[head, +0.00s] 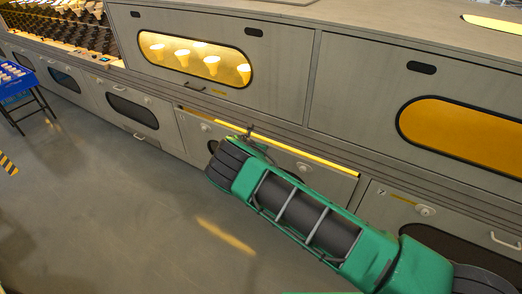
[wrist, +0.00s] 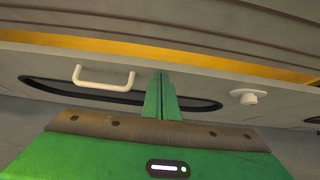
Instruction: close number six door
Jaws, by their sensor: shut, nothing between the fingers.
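The lower door (head: 332,182) in the middle of the row stands slightly open at its top, with a lit yellow gap along its upper edge. I take it for number six, but cannot read a number on it. In the wrist view, the door (wrist: 215,84) has a white handle (wrist: 104,78), a round white knob (wrist: 248,97) and a dark oval window. My gripper (wrist: 160,78) is shut and empty, in front of the door between handle and knob. In the head view my gripper (head: 248,132) is near the door's top edge; contact is unclear. My arm hides much of the door.
Other lower doors stand on the left (head: 132,106) and right (head: 395,208), and look shut. Above is an upper panel with a lit window of bulbs (head: 195,60). A blue tray stand (head: 17,82) is at far left. The grey floor (head: 100,210) is clear.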

